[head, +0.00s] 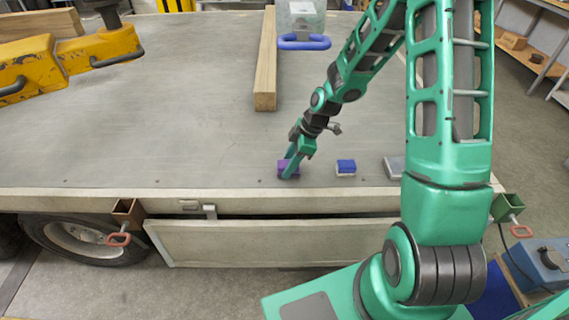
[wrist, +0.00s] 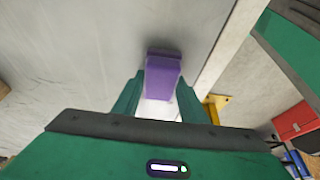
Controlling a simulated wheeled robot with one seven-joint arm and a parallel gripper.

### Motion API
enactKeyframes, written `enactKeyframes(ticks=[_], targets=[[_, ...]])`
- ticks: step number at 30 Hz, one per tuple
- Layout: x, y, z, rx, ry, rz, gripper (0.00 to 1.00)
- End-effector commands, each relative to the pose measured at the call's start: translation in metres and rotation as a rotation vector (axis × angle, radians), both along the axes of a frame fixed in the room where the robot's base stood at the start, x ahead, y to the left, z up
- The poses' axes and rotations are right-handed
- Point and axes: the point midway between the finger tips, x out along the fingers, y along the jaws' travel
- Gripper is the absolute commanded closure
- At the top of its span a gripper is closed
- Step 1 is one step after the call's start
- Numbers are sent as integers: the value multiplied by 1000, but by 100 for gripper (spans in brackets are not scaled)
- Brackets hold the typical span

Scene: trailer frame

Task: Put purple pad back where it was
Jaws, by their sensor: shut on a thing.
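The purple pad (head: 283,168) is near the front edge of the grey trailer deck (head: 180,130) in the head view, partly hidden by my fingers. In the wrist view the purple pad (wrist: 162,77) sits between my two green fingertips, with a dark strip along its far end. My gripper (head: 290,168) is shut on the pad, low at the deck. It also shows in the wrist view (wrist: 160,95). I cannot tell whether the pad touches the deck.
A blue pad (head: 346,166) lies just right of my gripper, and a grey block (head: 395,166) lies further right. A long wooden beam (head: 266,70) and a clear bin with a blue handle (head: 303,42) are behind. A yellow machine part (head: 65,60) is at upper left. The deck to the left is clear.

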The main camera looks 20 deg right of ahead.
Motion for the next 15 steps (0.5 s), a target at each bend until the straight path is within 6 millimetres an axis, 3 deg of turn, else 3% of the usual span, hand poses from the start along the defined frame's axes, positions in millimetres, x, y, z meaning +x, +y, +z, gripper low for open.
enactKeyframes(ticks=[3, 10, 11, 12, 13, 15], targets=[[0, -10, 0, -1, -1, -16, 82], [0, -11, -4, -1, 0, -17, 82], [1, -11, -4, -1, 0, -17, 59], [1, -10, -4, -1, -1, -16, 50], [1, -9, -4, -1, 0, -14, 43], [1, -8, -4, -1, -1, -12, 43]])
